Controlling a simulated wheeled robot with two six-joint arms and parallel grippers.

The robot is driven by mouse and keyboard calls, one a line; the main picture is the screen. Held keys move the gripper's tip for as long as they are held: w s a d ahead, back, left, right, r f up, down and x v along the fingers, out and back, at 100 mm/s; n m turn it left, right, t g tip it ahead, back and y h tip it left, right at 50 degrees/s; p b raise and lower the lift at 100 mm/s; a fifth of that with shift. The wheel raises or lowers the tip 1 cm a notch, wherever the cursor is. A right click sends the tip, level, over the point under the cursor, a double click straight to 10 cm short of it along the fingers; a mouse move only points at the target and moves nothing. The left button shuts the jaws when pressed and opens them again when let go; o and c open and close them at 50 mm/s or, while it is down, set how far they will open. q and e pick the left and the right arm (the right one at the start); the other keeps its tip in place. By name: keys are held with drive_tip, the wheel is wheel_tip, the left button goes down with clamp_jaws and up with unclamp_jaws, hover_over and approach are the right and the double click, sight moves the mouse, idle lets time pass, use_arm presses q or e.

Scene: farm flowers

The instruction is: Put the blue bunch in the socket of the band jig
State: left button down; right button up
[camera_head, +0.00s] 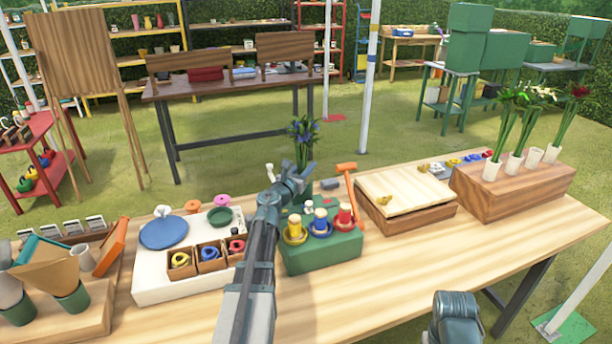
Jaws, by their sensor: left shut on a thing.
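The blue bunch (304,130) has blue flowers and green stems and stands about upright above the back of the table. My left gripper (294,179) is shut on its stems. The gripper and arm hide the lower stems. The green block (320,254), which looks like the band jig, is just below and in front of the gripper.
Left of the jig are a white board (150,280) with small wooden boxes of coloured rings and a blue disc. Right are a lidded wooden box (408,212) and a wooden block (520,192) with flower bunches in white cups. The table's front right is clear.

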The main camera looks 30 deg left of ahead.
use_arm(q)
drive_tip(key=shift+f, duration=0.25)
drive_tip(key=shift+f, duration=0.2)
drive_tip(key=c, duration=0.7)
unclamp_jaws()
drive_tip(key=shift+o, duration=0.2)
drive_tip(key=shift+r, duration=0.1)
drive_tip(key=s, duration=0.8)
drive_tip(key=s+d, duration=0.1)
drive_tip(key=s, duration=0.3)
drive_tip(key=shift+r, duration=0.1)
